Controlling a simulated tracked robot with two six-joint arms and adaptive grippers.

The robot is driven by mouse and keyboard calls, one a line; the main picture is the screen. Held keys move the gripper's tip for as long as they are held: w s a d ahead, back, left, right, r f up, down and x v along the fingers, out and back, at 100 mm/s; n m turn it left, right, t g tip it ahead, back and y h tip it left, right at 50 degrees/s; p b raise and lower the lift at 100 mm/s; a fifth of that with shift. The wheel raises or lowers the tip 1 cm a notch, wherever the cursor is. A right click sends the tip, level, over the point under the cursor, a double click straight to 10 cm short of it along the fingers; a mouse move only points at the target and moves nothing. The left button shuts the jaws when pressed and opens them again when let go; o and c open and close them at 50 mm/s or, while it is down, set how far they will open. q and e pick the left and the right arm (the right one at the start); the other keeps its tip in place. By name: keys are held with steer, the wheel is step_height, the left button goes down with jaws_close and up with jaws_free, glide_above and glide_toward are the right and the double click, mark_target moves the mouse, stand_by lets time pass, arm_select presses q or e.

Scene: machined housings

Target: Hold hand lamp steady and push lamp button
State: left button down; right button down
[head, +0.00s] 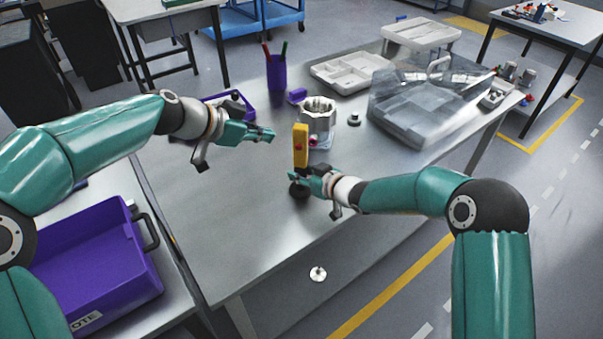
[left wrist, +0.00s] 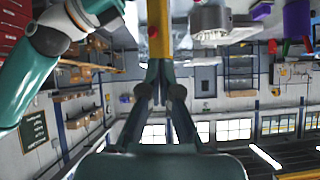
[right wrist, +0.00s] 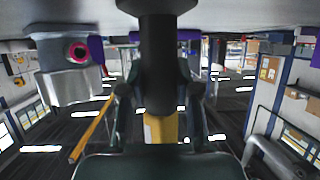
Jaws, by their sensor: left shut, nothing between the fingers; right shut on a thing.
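The hand lamp (head: 301,143) stands upright near the table's front edge, with a yellow body and a dark round base. Its red button (head: 299,147) is on the yellow body and also shows in the left wrist view (left wrist: 153,33). My right gripper (head: 297,180) is shut on the lamp's lower part, just above the base. In the right wrist view the lamp's dark lower part (right wrist: 168,50) stands between the fingers. My left gripper (head: 272,134) is shut and empty, left of the lamp at about button height. A gap shows between its tips and the lamp.
A metal housing (head: 319,113) stands close behind the lamp. A purple pen cup (head: 277,72), white tray (head: 347,72) and clear case (head: 420,105) are farther back. A purple bin (head: 148,285) is at left. The table is clear front left.

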mark_target(299, 147)
arm_select(q)
steer(key=s+d+f+n+t, duration=0.1)
steer(key=s+d+f+n, duration=0.25)
steer(key=s+f, duration=0.4)
steer(key=w+d, duration=0.2)
steer(key=w, duration=0.6)
steer(key=shift+w+d+r+y, duration=0.2)
steer(key=shift+d+y, duration=0.1)
steer(key=shift+y, duration=0.1)
steer(key=shift+w+m, duration=0.15)
steer(key=shift+m, duration=0.1)
stand_by(1.0)
